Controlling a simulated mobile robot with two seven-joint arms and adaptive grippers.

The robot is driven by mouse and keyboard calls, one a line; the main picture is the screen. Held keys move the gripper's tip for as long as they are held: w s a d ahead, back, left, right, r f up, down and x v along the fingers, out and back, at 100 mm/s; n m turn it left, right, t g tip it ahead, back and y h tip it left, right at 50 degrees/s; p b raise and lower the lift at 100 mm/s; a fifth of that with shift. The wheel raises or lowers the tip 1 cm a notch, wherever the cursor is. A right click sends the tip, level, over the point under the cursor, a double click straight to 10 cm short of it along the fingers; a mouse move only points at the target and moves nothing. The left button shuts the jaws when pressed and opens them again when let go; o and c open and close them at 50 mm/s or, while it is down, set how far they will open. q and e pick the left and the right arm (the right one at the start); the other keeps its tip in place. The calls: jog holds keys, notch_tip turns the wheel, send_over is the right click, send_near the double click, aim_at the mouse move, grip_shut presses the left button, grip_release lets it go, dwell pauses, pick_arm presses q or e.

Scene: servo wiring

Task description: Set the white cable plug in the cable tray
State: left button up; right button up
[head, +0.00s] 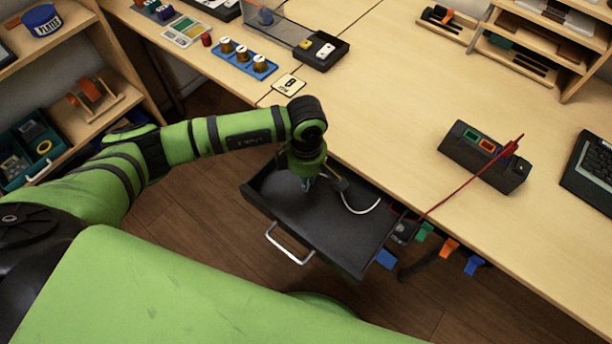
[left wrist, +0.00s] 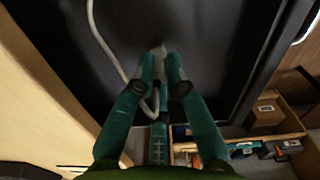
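The cable tray (head: 335,235) is a black, drawer-like tray with a metal handle, out from under the table edge. My left gripper (head: 306,184) points down over its left part. In the left wrist view its teal fingers (left wrist: 160,62) are drawn close together on a small pale piece, which looks like the white cable plug (left wrist: 160,48). The piece is mostly hidden between the fingertips, low over the dark tray floor. The white cable (head: 362,209) curves over the right part of the tray; it also loops past the fingers in the left wrist view (left wrist: 103,42). My right gripper is not in view.
The table edge runs close behind the tray. Several coloured clips (head: 449,247) hang under the edge right of the tray. A black box (head: 484,157) with a red cable stands on the table. The middle of the tabletop is clear. Shelves (head: 85,100) stand at the left.

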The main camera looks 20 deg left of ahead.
pick_arm(q)
jog(key=o, duration=0.4)
jog(key=shift+r, duration=0.1)
notch_tip(320, 180, up, 12)
jog(key=shift+r, duration=0.1)
dwell(0.5)
